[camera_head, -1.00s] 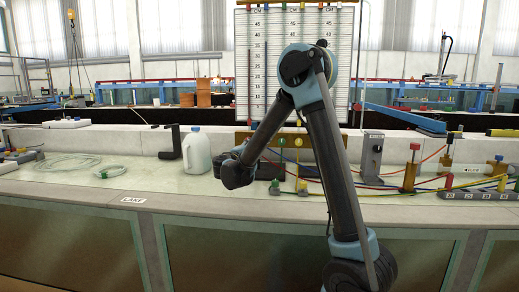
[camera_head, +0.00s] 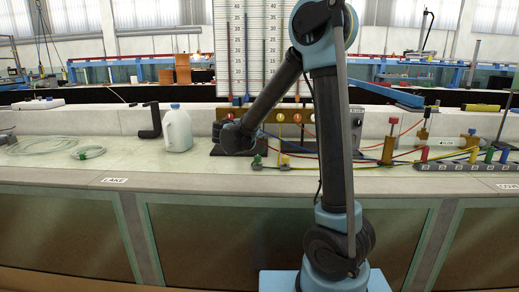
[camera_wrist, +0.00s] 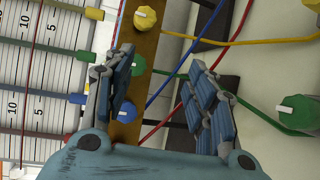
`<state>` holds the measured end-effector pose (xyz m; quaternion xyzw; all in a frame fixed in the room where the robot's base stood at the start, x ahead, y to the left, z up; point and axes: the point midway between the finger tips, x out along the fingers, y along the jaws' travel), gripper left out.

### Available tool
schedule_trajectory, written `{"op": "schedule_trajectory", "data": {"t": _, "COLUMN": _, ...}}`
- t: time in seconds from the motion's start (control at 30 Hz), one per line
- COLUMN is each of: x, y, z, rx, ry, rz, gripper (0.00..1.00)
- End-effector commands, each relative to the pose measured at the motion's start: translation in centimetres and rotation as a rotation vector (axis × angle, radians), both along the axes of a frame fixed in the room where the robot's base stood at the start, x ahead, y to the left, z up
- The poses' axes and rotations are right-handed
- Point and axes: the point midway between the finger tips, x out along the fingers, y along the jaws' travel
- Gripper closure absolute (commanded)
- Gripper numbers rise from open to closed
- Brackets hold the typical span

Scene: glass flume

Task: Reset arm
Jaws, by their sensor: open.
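My arm stands upright at the bench front, with its forearm folded down to the left. Its end (camera_head: 235,138) hangs in front of the brown valve board; the fingers cannot be made out in the head view. In the wrist view my gripper (camera_wrist: 163,58) is open, with two blue-grey fingers spread apart and nothing between them but background. A yellow knob (camera_wrist: 145,17) lies beyond the fingertips and a blue knob (camera_wrist: 127,110) beside the left finger. A green knob (camera_wrist: 297,112) is right of the right finger. No finger visibly grips anything.
A white jug (camera_head: 177,133) and a black bracket (camera_head: 149,122) stand left of my arm's end. Coiled clear hose (camera_head: 45,143) lies farther left. A scale board (camera_head: 268,50) rises behind. Coloured tubes and a valve strip (camera_head: 470,167) occupy the right. The bench's front ledge (camera_head: 200,180) is clear.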

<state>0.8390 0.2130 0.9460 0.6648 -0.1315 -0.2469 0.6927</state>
Motion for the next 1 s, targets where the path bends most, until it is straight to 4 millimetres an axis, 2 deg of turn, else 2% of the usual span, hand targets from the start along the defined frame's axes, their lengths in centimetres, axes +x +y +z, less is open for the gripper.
{"op": "schedule_trajectory", "data": {"t": 0.03, "x": -0.6, "y": -2.1, "z": 0.0, "rx": 0.030, "ry": 0.023, "rz": -0.026, "gripper": 0.49}}
{"op": "schedule_trajectory", "data": {"t": 0.2, "x": -3.1, "y": -7.9, "z": -0.9, "rx": 0.144, "ry": 0.103, "rz": -0.108, "gripper": 0.49}}
{"op": "schedule_trajectory", "data": {"t": 0.37, "x": -6.1, "y": -12.7, "z": -1.9, "rx": 0.256, "ry": 0.172, "rz": -0.183, "gripper": 0.49}}
{"op": "schedule_trajectory", "data": {"t": 0.5, "x": -9.3, "y": -16.3, "z": -3.1, "rx": 0.355, "ry": 0.228, "rz": -0.249, "gripper": 0.49}}
{"op": "schedule_trajectory", "data": {"t": 0.8, "x": -17.1, "y": -21.9, "z": -6.3, "rx": 0.581, "ry": 0.332, "rz": -0.388, "gripper": 0.49}}
{"op": "schedule_trajectory", "data": {"t": 1.0, "x": -22.7, "y": -23.9, "z": -8.7, "rx": 0.737, "ry": 0.391, "rz": -0.475, "gripper": 0.49}}
